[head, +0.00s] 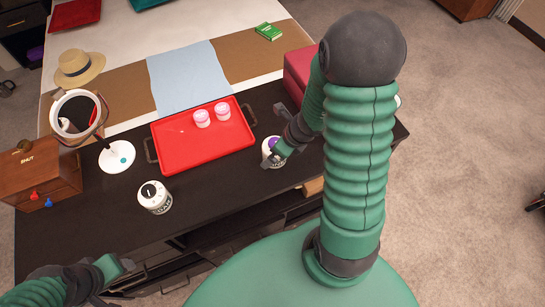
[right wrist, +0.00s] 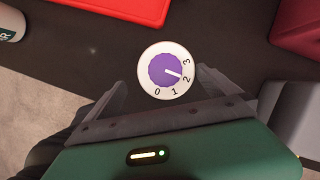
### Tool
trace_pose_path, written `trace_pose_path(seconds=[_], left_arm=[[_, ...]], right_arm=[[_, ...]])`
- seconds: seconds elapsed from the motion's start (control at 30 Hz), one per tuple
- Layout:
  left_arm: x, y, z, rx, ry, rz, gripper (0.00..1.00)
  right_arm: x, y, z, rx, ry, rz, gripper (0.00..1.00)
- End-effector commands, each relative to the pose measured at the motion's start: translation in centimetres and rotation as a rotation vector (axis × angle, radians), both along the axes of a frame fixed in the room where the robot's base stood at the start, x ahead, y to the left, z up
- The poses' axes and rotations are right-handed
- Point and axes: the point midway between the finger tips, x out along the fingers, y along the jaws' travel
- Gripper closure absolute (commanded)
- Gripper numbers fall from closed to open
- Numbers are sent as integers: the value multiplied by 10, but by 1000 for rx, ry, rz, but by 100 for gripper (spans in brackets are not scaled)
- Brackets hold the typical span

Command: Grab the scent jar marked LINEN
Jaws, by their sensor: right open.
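A white jar with a purple dial top (head: 275,143) stands upright on the dark bench, right of the red tray. In the right wrist view its purple dial (right wrist: 168,70), numbered 0 to 3, faces the camera. Its side label is hidden, so I cannot read its name. My right gripper (head: 274,158) is open at this jar, and its fingers (right wrist: 163,88) lie on either side of the jar's near part. A second white jar with a black-and-white dial (head: 154,197) stands left; its partly visible label seems to end in "DAR". My left gripper (head: 118,268) is low at left, its jaws unclear.
A round mirror on a white base (head: 117,157) and a wooden box (head: 50,177) stand left. A dark red box (head: 298,67) is behind my right arm. Bench between the jars is clear.

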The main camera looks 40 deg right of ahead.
Motion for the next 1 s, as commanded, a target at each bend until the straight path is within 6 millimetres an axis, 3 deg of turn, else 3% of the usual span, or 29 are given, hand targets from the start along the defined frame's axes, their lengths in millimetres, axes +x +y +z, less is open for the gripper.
trace_pose_path(seconds=[0.4,0.67,1.0], left_arm=[[0,-1,-29,0,-1,-1,41],[0,0,-27,0,-1,-1,41],[0,-1,-27,0,-1,-1,41]], right_arm=[[29,0,-54,-4,0,1,0],[30,-1,-54,-4,-2,-1,0],[30,-2,-55,-3,-2,0,44]])
